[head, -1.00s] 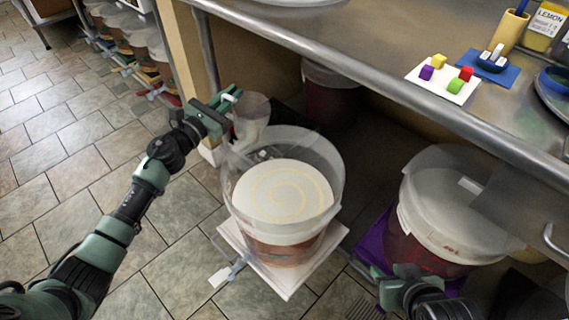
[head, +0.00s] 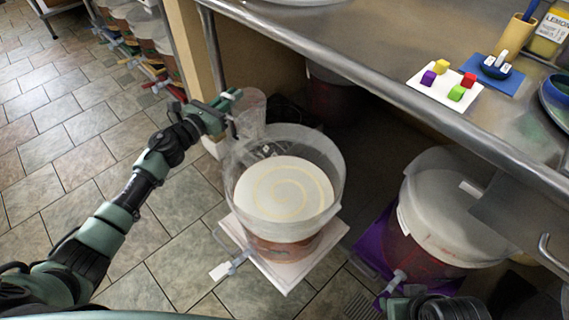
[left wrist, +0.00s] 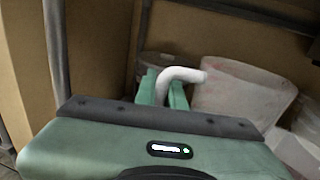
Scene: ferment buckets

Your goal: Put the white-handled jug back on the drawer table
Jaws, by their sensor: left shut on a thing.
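The jug is a clear, cloudy vessel (head: 252,112) behind the open bucket in the head view. Its white handle (left wrist: 180,76) shows in the left wrist view, with the jug body (left wrist: 240,95) to its right. My left gripper (head: 232,98) is shut on the handle and holds the jug below table height, left of the steel table's underside. The steel table (head: 400,100) has a drawer-like front with a handle (head: 550,238) at the right. My right gripper (head: 398,298) is at the bottom edge, partly cut off; its jaws are unclear.
A lidded bucket (head: 440,215) stands on a purple base at right. A white tray with coloured cubes (head: 445,90) and a blue mat (head: 492,75) lie on the tabletop.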

